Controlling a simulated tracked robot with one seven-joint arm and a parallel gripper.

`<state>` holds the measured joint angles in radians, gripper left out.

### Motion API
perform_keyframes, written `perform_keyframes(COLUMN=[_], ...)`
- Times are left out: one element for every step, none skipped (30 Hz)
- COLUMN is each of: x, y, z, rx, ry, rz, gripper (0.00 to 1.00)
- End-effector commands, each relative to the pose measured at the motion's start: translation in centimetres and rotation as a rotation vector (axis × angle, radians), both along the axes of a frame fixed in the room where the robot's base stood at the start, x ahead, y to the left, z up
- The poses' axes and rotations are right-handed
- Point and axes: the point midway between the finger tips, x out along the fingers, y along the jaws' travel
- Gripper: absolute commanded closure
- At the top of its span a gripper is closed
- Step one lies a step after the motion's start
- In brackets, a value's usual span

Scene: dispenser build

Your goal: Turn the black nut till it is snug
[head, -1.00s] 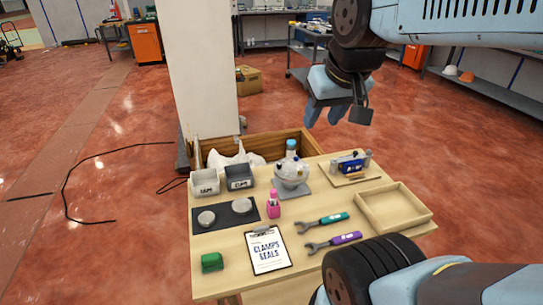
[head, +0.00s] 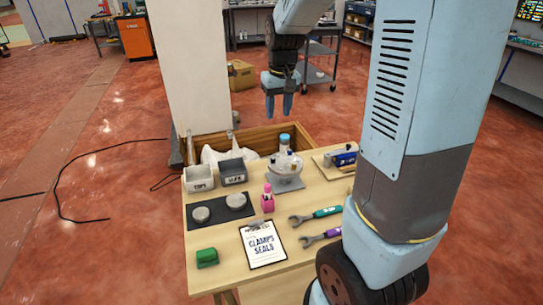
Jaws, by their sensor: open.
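My gripper (head: 279,112) hangs fingers down in the air above the back of the table, with its two blue fingers apart and nothing between them. Below it, a rounded grey-white assembly (head: 286,164) with a blue-capped top (head: 285,139) stands on a grey base plate at the table's back middle. Small dark parts show around its upper half, but I cannot tell whether one of them is the black nut. A teal-handled wrench (head: 326,211) and a purple-handled wrench (head: 325,237) lie on the tabletop.
A dark mat (head: 219,222) carries two round discs. My arm hides the table's right side.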

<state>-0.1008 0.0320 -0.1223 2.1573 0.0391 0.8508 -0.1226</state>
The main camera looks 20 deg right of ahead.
Motion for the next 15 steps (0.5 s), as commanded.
perform_keyframes(x=[1.0,1.6,2.2,2.7,3.1,3.6,3.9,4.2,4.5,4.7,4.9,5.0,5.1,5.1,5.2], y=[0.1,0.1,0.1,0.1,0.1,0.1,0.1,0.1,0.1,0.1,0.1,0.1,0.1,0.1,0.1], z=[-1.3,-1.9,-2.7,-3.3,-3.8,-4.4,-4.9,-5.3,-5.7,-6.0,-6.2,-6.4,-6.6,-6.8,-7.0], rx=[-0.004,-0.006,-0.008,-0.011,-0.013,-0.015,-0.017,-0.018,-0.020,-0.021,-0.022,-0.023,-0.024,-0.024,-0.024], ry=[0.022,0.032,0.044,0.053,0.060,0.071,0.077,0.083,0.088,0.092,0.095,0.099,0.100,0.102,0.104], rz=[0.004,0.007,0.010,0.012,0.013,0.015,0.016,0.017,0.018,0.019,0.020,0.021,0.022,0.022,0.022], gripper=[0.56,0.56,0.56,0.56,0.56,0.56,0.56,0.56,0.56,0.56,0.56,0.56,0.56,0.56,0.56])
